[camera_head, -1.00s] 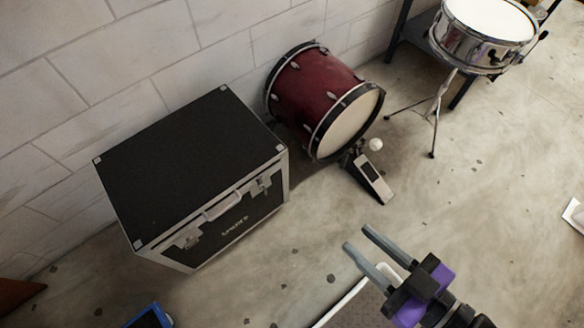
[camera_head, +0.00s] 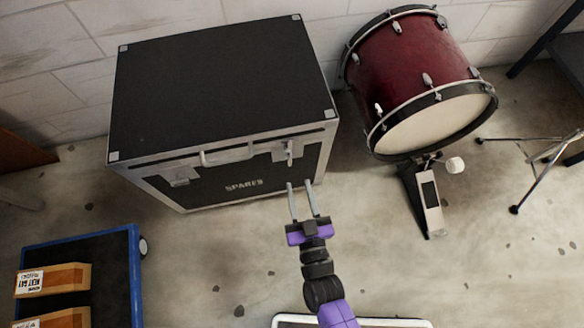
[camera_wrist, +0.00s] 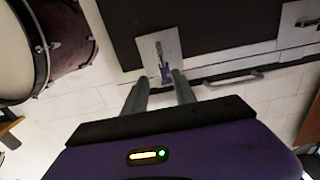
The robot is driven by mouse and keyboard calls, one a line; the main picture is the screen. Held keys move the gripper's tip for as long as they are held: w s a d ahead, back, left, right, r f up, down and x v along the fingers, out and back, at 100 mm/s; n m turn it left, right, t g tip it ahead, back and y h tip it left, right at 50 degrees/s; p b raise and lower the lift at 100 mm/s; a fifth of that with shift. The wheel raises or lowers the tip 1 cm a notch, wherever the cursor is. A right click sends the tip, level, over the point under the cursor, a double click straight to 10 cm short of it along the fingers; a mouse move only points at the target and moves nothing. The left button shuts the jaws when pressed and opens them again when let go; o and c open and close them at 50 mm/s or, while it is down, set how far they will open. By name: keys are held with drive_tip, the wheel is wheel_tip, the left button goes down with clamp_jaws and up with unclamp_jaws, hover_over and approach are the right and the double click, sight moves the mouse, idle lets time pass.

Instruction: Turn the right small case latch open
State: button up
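The black case (camera_head: 215,90) with silver edges and "SPARES" on its front stands against the wall. Its right small latch (camera_head: 290,152) is on the front's upper right; the wrist view shows its pale plate and narrow lever (camera_wrist: 164,68). The left latch (camera_head: 180,176) is across the handle (camera_head: 227,154). My gripper (camera_head: 304,185) is open and empty in front of the right latch. In the wrist view, the lever lies just beyond and between the fingertips (camera_wrist: 161,80); I cannot tell whether they touch it.
A red bass drum (camera_head: 415,75) with a pedal (camera_head: 428,202) stands right of the case. A blue-edged cart (camera_head: 108,270) carrying boxes (camera_head: 55,280) is at lower left. Stand legs (camera_head: 545,165) are at far right.

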sight(290, 161)
drive_tip(key=shift+a+f+b+x, duration=0.15)
drive_tip(key=shift+b+x, duration=0.25)
drive_tip(key=shift+x, duration=1.75)
drive_tip(key=shift+a+f+b+x, duration=0.1)
drive_tip(key=shift+f+b+x, duration=0.2)
drive_tip(key=shift+x, duration=1.9)
drive_tip(key=shift+s+r, duration=0.1)
drive_tip(key=shift+s, duration=0.05)
clamp_jaws()
